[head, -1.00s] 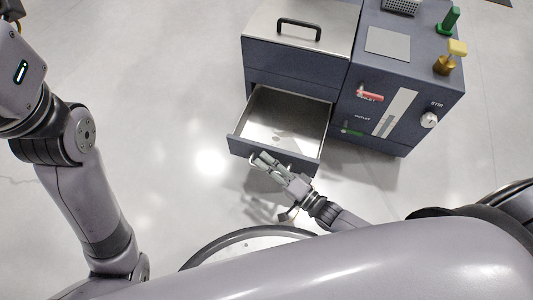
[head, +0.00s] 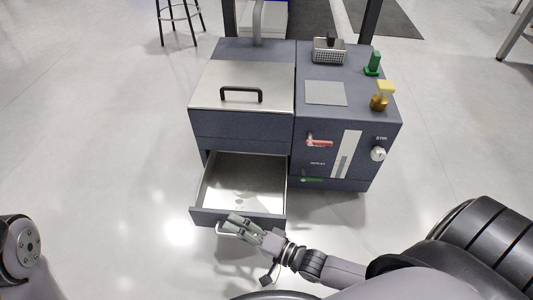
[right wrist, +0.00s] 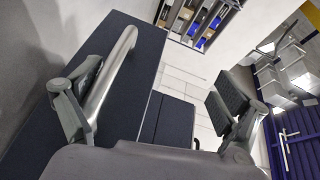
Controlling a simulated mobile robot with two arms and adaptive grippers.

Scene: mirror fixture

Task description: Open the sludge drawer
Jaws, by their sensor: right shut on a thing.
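The sludge drawer (head: 237,187) is pulled well out of the lower left of the dark blue cabinet. Its pale metal inside shows, with a few faint grey marks on the floor. My right gripper (head: 240,226) is at the drawer front's lower edge, shut on the drawer handle (head: 222,231). In the right wrist view the handle (right wrist: 112,72) is a metal bar lying against the left finger, between spread finger pads. The gripper hides part of the handle in the head view. My left gripper is out of view; only a piece of that arm shows at the left.
The cabinet's lid (head: 245,85) has a black handle. The right unit carries a red valve handle (head: 320,142), a green handle (head: 312,180), a white knob (head: 378,154), and green and yellow fittings on top. A stool (head: 180,18) stands behind left. Floor left of the drawer is clear.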

